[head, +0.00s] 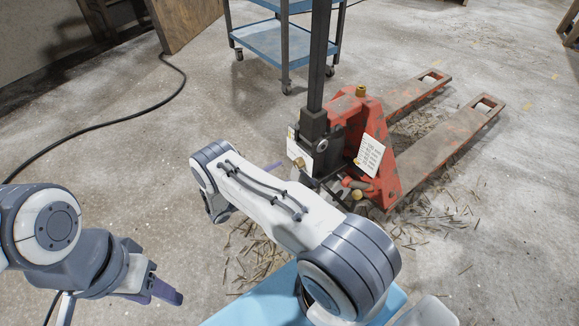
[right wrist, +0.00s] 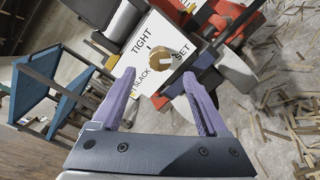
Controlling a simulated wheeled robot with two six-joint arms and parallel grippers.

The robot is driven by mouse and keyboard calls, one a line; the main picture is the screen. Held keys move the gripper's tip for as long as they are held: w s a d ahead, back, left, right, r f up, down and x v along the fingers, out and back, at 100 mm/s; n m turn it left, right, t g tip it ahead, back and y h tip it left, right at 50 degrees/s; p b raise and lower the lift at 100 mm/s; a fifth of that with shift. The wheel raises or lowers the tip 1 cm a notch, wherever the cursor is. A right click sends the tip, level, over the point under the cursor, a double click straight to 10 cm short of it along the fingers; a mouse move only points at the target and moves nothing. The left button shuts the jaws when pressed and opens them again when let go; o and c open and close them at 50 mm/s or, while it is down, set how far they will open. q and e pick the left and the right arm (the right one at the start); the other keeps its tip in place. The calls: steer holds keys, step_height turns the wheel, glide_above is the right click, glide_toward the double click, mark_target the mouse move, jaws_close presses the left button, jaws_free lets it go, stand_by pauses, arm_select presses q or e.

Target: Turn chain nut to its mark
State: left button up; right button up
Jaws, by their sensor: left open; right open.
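The chain nut (right wrist: 161,58) is a brass-coloured piece on a white plate (right wrist: 188,48) lettered TIGHT, SET and SLACK. A pale mark shows on its face; its exact heading is hard to read. In the head view, the nut (head: 299,163) shows small at the front of the red pallet truck (head: 385,160). My right gripper (right wrist: 159,75) is open, with its purple fingers on either side of the nut in the picture and apart from it. In the head view my arm hides most of it. My left gripper (head: 166,292) is low at the left, away from the truck.
A blue cart (head: 285,42) stands behind the truck. A black cable (head: 110,121) crosses the floor at the left. Straw (head: 425,225) lies around the truck. A white printed sheet (head: 370,155) is on the truck. The floor at the left is mostly clear.

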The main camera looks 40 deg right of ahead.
steer(key=shift+a, duration=1.85)
steer(key=s+a+r+m+g+y+p, duration=0.15)
steer(key=a+r+y, duration=0.25)
steer(key=a+r, duration=0.45)
steer(key=s+a+r+g+y+p, duration=0.1)
steer(key=s+a+r+y+p, duration=0.3)
steer(key=r, duration=0.8)
steer(key=s+a+r+n+t+y+p, duration=0.1)
steer(key=s+a+r+y, duration=0.6)
steer(key=s, duration=0.4)
steer(key=s+a+r+n+t+y+p, duration=0.1)
steer(key=s+a+r+y, duration=0.3)
steer(key=s+a+r, duration=0.65)
step_height(320, 180, up, 36)
steer(key=d+p, duration=0.2)
steer(key=p, duration=3.5)
steer(key=shift+s+d, duration=0.35)
steer(key=shift+d, duration=0.05)
